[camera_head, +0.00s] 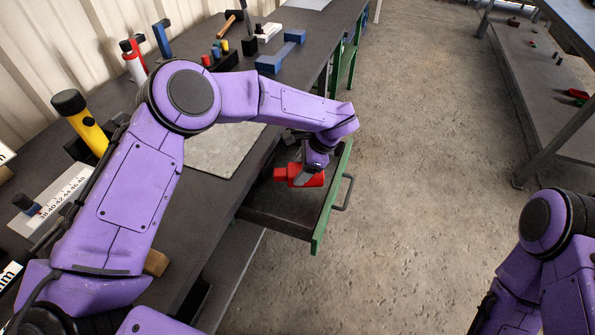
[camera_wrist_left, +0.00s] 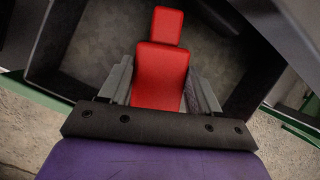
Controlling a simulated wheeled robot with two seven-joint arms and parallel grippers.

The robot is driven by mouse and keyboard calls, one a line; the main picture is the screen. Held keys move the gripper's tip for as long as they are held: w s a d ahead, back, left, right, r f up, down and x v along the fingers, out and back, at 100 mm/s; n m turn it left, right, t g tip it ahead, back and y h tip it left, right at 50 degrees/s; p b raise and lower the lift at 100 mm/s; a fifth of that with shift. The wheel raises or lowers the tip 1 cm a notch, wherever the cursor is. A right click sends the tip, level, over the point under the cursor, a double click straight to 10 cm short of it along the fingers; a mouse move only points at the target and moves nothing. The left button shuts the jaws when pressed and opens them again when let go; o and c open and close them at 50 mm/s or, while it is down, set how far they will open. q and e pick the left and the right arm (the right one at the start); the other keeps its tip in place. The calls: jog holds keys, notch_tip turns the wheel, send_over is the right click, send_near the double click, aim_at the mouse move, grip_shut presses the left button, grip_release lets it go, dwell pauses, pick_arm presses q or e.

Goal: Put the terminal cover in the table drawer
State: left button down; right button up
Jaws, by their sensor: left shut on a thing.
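The terminal cover is a red block with a narrower end. It shows in the head view (camera_head: 312,180) and in the left wrist view (camera_wrist_left: 160,75). My left gripper (camera_head: 305,174) is shut on it, with a grey finger on each side in the wrist view (camera_wrist_left: 158,88). The table drawer (camera_head: 270,212) is pulled out, with a green front and a grey handle. The cover is over the open drawer. I cannot tell whether it touches the drawer floor. My right gripper is not in view; only part of my right arm shows at the lower right.
The dark workbench (camera_head: 200,220) holds a grey plate (camera_head: 222,150), a yellow-and-black torch (camera_head: 82,120), a red-and-white bottle (camera_head: 133,65) and a blue block (camera_head: 280,58). Concrete floor (camera_head: 430,140) is clear right of the drawer. Another table stands at the far right.

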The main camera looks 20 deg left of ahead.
aim_at(298, 168)
pick_arm(q)
jog(key=w+f, duration=0.1)
jog(key=a+f, duration=0.1)
jog(key=shift+w+a+f, duration=0.2)
jog(key=shift+w+f, duration=0.1)
jog(key=shift+w, duration=0.1)
notch_tip(298, 168, down, 3)
jog(key=shift+r+p, duration=0.2)
jog(key=shift+p, duration=0.2)
jog(key=shift+f, duration=0.45)
jog(key=shift+c, duration=1.1)
grip_release()
jog(key=shift+r, duration=0.2)
jog(key=b+v, duration=0.2)
jog(key=v, duration=1)
